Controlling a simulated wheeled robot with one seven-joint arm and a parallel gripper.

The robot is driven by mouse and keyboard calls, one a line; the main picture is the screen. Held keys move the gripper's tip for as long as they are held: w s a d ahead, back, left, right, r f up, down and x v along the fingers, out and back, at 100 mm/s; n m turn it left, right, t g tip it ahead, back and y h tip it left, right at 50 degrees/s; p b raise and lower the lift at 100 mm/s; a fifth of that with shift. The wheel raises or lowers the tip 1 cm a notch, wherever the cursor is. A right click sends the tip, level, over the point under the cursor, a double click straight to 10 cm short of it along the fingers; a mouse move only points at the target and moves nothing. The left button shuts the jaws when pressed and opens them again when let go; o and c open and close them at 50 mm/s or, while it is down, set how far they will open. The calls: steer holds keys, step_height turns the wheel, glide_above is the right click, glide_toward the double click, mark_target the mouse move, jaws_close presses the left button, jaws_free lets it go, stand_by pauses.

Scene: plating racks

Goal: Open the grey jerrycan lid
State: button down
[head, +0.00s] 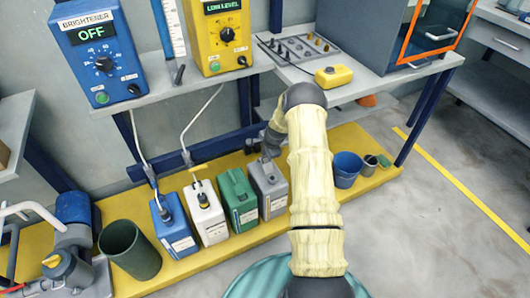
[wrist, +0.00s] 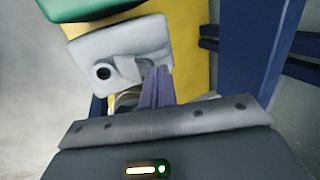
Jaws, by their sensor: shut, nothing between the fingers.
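The grey jerrycan (head: 273,207) stands upright at the right end of a row of jerrycans on the yellow platform. In the wrist view its grey top (wrist: 110,42) fills the upper middle, with a dark round spot (wrist: 103,73) ringed in grey. I cannot tell whether this spot is an open mouth or a dark cap. My gripper (wrist: 158,72) is shut with nothing in it, its fingertips close to the can's near edge, right of the spot. In the head view my gripper (head: 267,154) is over the can's back. I cannot tell if it touches.
Left of it stand a green jerrycan (head: 237,200), a white one (head: 205,215) and a blue one (head: 174,228), the last two with hoses. A blue bucket (head: 346,169) stands right, beyond my arm. The blue rack legs (head: 420,118) and shelf (head: 365,84) bound the space.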

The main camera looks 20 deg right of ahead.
steer(key=shift+d, duration=0.2)
steer(key=shift+s, duration=0.2)
steer(key=shift+s+f, duration=0.1)
steer(key=shift+s, duration=0.55)
step_height(320, 180, up, 14)
steer(key=s+p, duration=0.1)
steer(key=p, duration=0.4)
steer(key=shift+s+d+p, duration=0.15)
steer(key=shift+d+p, duration=0.15)
steer(key=shift+p, duration=0.1)
steer(key=shift+f, duration=0.1)
